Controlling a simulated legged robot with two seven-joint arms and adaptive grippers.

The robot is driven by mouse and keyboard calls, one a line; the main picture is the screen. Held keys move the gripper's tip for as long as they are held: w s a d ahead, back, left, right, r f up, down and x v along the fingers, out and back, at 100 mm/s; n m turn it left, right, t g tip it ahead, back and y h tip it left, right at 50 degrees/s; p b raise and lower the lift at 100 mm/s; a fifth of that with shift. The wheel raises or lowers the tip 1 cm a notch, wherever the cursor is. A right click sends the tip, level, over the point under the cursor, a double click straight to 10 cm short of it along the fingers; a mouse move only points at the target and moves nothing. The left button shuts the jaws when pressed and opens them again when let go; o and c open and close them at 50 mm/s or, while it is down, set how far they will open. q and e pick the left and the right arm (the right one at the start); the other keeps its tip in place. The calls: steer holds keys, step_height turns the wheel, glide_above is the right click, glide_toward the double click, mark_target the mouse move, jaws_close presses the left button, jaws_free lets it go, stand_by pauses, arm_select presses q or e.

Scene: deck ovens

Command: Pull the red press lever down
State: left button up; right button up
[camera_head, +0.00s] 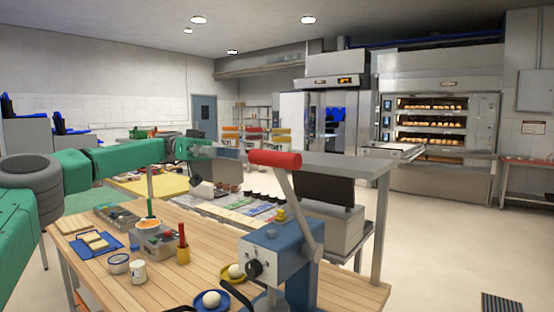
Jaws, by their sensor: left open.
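The red press lever (275,159) is a red cylindrical grip on a grey metal bar. The grip is raised high, and the bar slopes down to the right to the blue and grey press (278,258) on the front of the wooden table. My left arm is green and reaches in from the left. My left gripper (238,154) is open, just left of the red grip and at about its height in the picture. A small gap or light contact between them cannot be told apart. My right gripper is not in view.
A grey shelf (345,164) stands behind the lever. Deck ovens (440,115) are at the back right. The floor at right is mostly clear.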

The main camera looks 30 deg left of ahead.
mark_target(271, 159)
arm_select(q)
steer(key=d, duration=0.4)
steer(key=s+d+p, duration=0.1)
steer(key=d, duration=0.3)
steer(key=d+p, duration=0.1)
steer(key=d, duration=0.3)
steer(key=shift+s+d+r, duration=0.15)
steer(key=shift+d, duration=0.55)
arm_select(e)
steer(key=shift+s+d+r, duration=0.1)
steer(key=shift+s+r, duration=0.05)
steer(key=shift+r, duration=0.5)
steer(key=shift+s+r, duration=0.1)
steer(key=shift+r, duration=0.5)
arm_select(q)
steer(key=shift+d, duration=0.1)
jaws_close()
